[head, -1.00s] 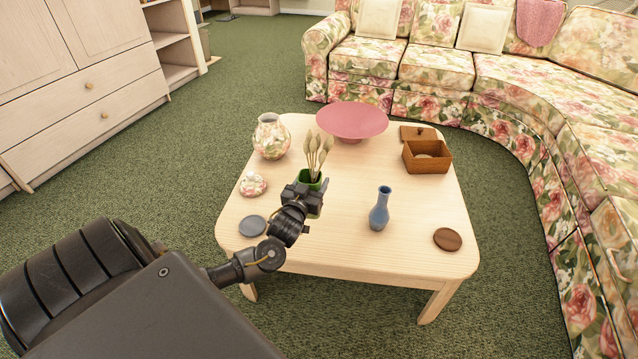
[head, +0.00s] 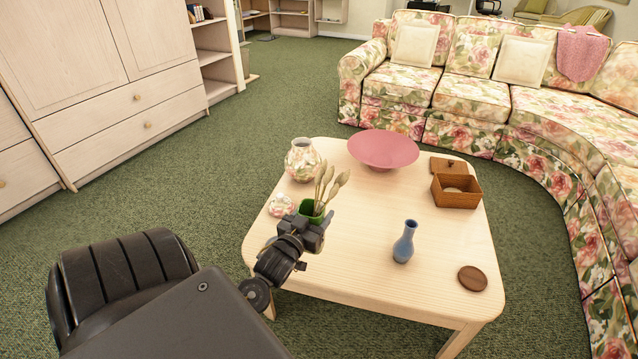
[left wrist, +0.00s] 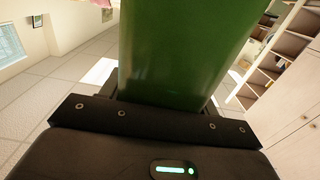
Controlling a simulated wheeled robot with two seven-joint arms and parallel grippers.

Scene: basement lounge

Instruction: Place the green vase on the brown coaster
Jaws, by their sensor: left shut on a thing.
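The green vase (head: 307,207) holds several dried stems and shows behind my left gripper (head: 317,222) in the head view. My left gripper is shut on it. In the left wrist view the vase (left wrist: 180,50) fills the space between the fingers. Its lower part is hidden in the head view, so I cannot tell whether it touches the table. The brown coaster (head: 472,278) lies bare at the table's front right corner. My right gripper is not in view.
On the wooden table (head: 360,285), a blue vase (head: 404,242) stands between my left gripper and the coaster. A floral vase (head: 302,162), pink bowl (head: 383,148), open wooden box (head: 456,191) and small floral piece (head: 281,206) stand farther back. The table's front middle is clear.

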